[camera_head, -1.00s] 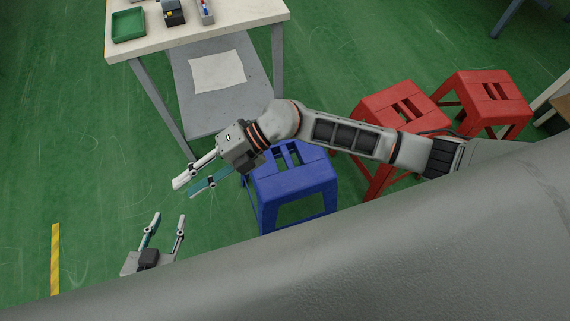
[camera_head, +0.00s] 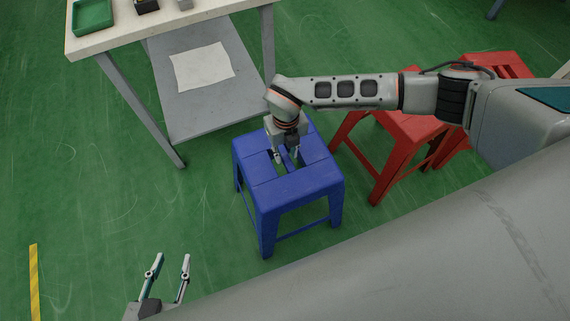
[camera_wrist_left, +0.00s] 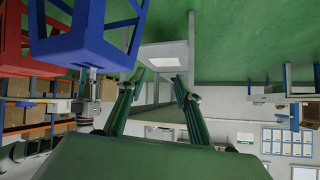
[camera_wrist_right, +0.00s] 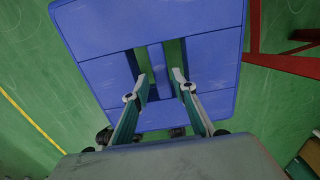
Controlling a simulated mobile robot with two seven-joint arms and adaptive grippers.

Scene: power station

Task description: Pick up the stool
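A blue stool (camera_head: 308,184) stands upright on the green floor in the head view, with slots cut in its seat. My right gripper (camera_head: 286,158) points down at the slots from above. In the right wrist view its two fingers (camera_wrist_right: 158,80) are apart, on either side of the seat's middle bar (camera_wrist_right: 156,70); I cannot tell how deep the tips reach. My left gripper (camera_head: 173,258) is open and empty at the lower left, away from the stool. The left wrist view shows the blue stool (camera_wrist_left: 82,38) at upper left.
Two red stools (camera_head: 392,142) stand right of the blue one, partly hidden by my right arm. A white-topped table (camera_head: 212,12) with a grey lower shelf (camera_head: 190,115) stands behind it.

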